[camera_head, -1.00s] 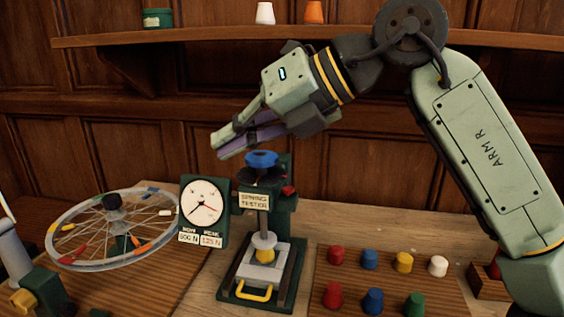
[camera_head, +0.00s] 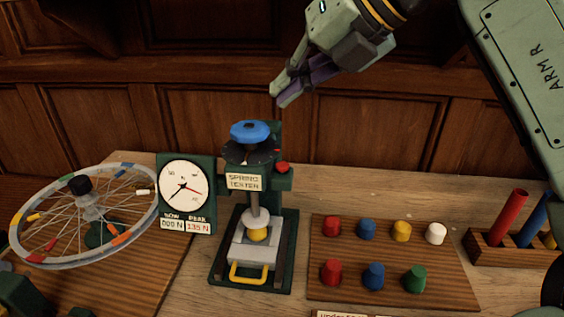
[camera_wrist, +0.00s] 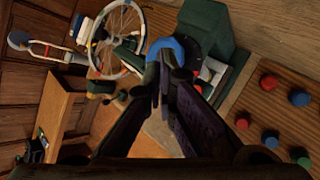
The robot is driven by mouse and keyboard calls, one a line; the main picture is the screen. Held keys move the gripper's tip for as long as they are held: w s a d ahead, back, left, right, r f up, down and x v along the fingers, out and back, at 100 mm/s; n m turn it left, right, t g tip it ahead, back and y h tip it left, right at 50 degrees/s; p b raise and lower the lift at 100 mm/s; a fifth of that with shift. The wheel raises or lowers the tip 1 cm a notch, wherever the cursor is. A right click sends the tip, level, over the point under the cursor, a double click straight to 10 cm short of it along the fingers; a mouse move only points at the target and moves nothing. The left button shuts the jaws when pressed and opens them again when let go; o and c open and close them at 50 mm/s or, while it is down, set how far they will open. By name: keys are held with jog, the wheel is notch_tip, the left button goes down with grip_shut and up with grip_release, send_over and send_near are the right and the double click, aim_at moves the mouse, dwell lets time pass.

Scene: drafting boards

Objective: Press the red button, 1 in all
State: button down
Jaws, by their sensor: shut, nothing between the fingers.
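A small red button (camera_head: 282,168) sits on the right side of the dark green spring tester (camera_head: 285,215), just right of its blue knob (camera_head: 249,131). My gripper (camera_head: 280,95) is shut and empty. In the head view its fingertips show above the button and to the upper right of the blue knob, apart from both. In the wrist view the shut fingertips (camera_wrist: 164,48) overlap the blue knob (camera_wrist: 178,45), and a small red patch beside the right finger may be the button. The tester's gauge (camera_head: 184,187) reads 000 N now and 135 N peak.
A board (camera_head: 390,275) with several coloured pegs lies right of the tester. A wooden rack (camera_head: 490,250) with coloured tubes stands farther right. A spoked wheel (camera_head: 130,235) is at left. Wood-panelled wall closes off the back.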

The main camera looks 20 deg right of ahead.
jog(key=b, duration=0.2)
send_near(271, 152)
jog(key=w+a+f, duration=0.2)
jog(key=w, duration=0.1)
jog(key=shift+w+a+f, duration=0.1)
jog(key=shift+a+f, duration=0.05)
jog(key=shift+a, duration=0.25)
jog(key=shift+f, duration=0.55)
dwell(0.4)
jog(key=shift+f+b, duration=0.4)
jog(key=shift+b, duration=0.25)
